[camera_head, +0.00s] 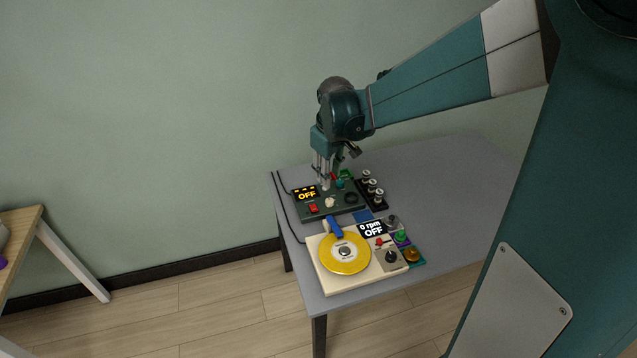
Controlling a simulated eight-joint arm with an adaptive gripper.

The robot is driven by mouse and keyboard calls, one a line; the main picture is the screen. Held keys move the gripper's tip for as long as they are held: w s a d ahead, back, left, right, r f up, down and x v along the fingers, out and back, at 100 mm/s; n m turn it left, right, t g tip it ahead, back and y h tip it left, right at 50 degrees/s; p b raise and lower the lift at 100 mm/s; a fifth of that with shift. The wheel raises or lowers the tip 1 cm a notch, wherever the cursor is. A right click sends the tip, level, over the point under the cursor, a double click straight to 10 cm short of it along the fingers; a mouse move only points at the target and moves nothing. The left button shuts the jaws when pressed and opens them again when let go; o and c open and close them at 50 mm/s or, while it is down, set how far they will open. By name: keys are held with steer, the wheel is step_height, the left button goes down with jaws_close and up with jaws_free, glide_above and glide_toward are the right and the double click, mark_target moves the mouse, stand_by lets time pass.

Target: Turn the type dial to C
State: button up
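A dark green device (304,216) with an orange "OFF" display (306,194) stands at the back left of the grey table. Its top bears a red switch (313,208), a pale knob (330,202) and a dark round dial (351,198). Any letters are too small to read, so I cannot tell which control is the type dial. My gripper (325,186) points down over the back of this device, close behind the pale knob. Its fingers look close together, but whether they are open or shut, or touching anything, is unclear.
A cream device (335,286) with a yellow disc (344,261), blue arm (334,227), "0 rpm OFF" display (373,229) and black knob (391,256) stands in front. A dark rack of several bobbins (372,192) is to the right. The table's right side (450,200) is clear.

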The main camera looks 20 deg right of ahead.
steer(key=n+g, duration=0.2)
glide_toward(329, 200)
steer(key=shift+s+f+p, duration=0.15)
steer(key=shift+f+p, duration=0.15)
steer(key=shift+f, duration=0.1)
steer(key=shift+f, duration=0.15)
steer(key=shift+d+f+b, duration=0.15)
steer(key=shift+f+b, duration=0.15)
steer(key=shift+f, duration=1.55)
steer(key=shift+d+f+b, duration=0.1)
steer(key=shift+f+b, duration=0.2)
steer(key=shift+f, duration=1.6)
steer(key=c, duration=0.6)
